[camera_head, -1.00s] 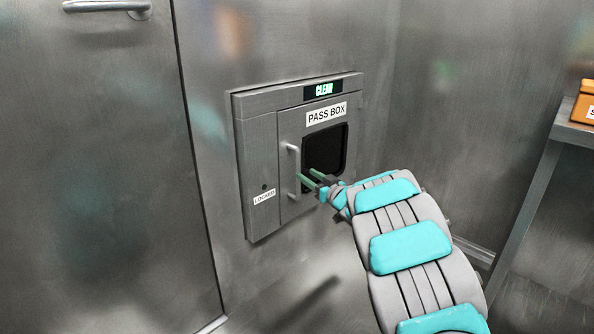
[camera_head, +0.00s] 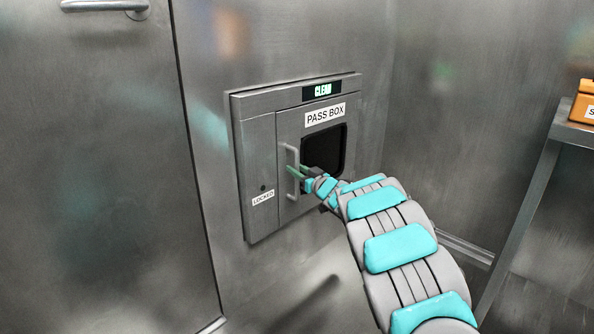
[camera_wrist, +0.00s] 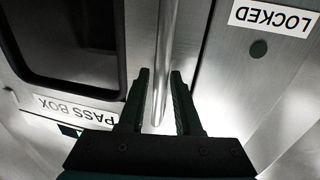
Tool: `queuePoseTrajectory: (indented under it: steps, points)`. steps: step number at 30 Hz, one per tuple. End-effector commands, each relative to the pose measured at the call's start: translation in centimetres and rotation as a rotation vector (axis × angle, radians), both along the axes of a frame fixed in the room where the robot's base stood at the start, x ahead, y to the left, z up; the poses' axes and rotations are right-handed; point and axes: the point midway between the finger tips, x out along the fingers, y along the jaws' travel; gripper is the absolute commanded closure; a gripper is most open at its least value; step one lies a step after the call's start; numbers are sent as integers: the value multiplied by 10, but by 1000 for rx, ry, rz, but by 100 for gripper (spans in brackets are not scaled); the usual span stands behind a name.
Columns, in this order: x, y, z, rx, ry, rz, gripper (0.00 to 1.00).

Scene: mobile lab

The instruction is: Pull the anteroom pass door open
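The pass box door (camera_head: 287,138) is a grey metal panel with a dark window (camera_head: 325,150) and a "PASS BOX" label, and it looks closed in its wall frame. Its vertical bar handle (camera_head: 292,170) is on the door's left side. My gripper (camera_head: 290,170) is at the handle, reaching in from the right. In the wrist view, upside down, the handle (camera_wrist: 165,60) runs between the two dark fingers of my gripper (camera_wrist: 160,75). The fingers are apart, with a visible gap on each side of the bar.
A "LOCKED" label (camera_head: 263,198) is on the fixed panel left of the door, and a lit "CLEAR" display (camera_head: 323,90) is above it. A larger door with a handle (camera_head: 105,5) is at left. A shelf (camera_head: 572,130) with an orange box (camera_head: 584,103) stands at right.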

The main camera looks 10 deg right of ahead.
Motion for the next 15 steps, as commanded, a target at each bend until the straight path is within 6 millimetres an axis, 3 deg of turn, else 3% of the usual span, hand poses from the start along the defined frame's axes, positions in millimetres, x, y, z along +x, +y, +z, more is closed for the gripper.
queuePoseTrajectory:
  steps: [1, 8, 15]
  points:
    - [0, 0, 0, 0, 0, 0, 74]
    - [0, 0, 0, 0, 0, 0, 100]
    - [0, 0, 0, 0, 0, 0, 100]
